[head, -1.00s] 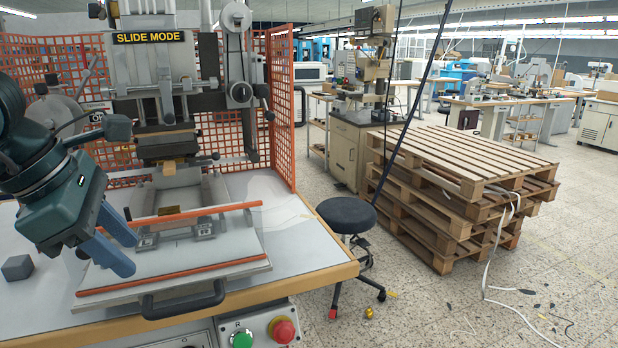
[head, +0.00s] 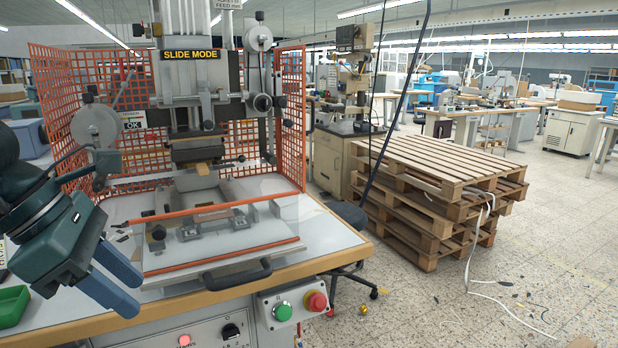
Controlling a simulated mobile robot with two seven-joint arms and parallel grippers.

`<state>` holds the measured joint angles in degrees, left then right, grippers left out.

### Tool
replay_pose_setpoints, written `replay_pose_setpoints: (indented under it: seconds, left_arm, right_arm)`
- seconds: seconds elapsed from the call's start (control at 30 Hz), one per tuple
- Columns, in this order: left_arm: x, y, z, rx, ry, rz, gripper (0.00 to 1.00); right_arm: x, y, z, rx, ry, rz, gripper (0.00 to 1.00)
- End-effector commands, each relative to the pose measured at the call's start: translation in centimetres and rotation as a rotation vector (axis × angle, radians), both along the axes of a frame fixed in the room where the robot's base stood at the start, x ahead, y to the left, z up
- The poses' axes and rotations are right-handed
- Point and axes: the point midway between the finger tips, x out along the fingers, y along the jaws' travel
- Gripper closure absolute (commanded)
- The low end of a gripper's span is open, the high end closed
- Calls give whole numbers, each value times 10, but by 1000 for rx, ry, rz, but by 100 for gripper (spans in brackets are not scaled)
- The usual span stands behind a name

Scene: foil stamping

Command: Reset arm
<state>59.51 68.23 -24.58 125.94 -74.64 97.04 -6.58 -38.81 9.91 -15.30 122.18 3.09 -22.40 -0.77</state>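My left gripper (head: 132,294) hangs at the left, in front of the stamping machine's slide table. Its two blue fingers point down and to the right, with a gap between them and nothing seen in it. The stamping machine (head: 195,80) stands behind, labelled "SLIDE MODE". Its slide table (head: 215,238) has orange bars and a dark front handle (head: 237,275). The gripper appears apart from the slide table, though its fingers overlap the table's left corner in the picture. My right gripper is out of view.
A green tray (head: 12,306) sits at the left edge of the workbench (head: 330,238). Green (head: 282,311) and red (head: 316,301) buttons are on its front. An orange mesh guard (head: 292,120) surrounds the machine.

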Motion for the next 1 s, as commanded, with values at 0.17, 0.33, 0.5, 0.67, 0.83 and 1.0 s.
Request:
replay_pose_setpoints:
  seconds: [0.17,0.33,0.5,0.67,0.83,1.0]
  left_arm:
    - [-7,-67,-15,-334,165,-107,64]
    - [-16,-128,-11,-774,402,-120,64]
    - [1,-160,4,-1338,735,68,64]
    - [44,-148,-22,-1814,1059,471,64]
    - [71,-117,-125,-2168,1376,1136,64]
    - [36,-100,-246,2022,-1415,-1647,64]
  right_arm:
    - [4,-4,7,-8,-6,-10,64]
    - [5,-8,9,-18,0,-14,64]
    - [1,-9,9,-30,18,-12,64]
    - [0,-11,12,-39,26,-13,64]
    - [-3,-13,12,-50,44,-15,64]
    - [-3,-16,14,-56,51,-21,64]
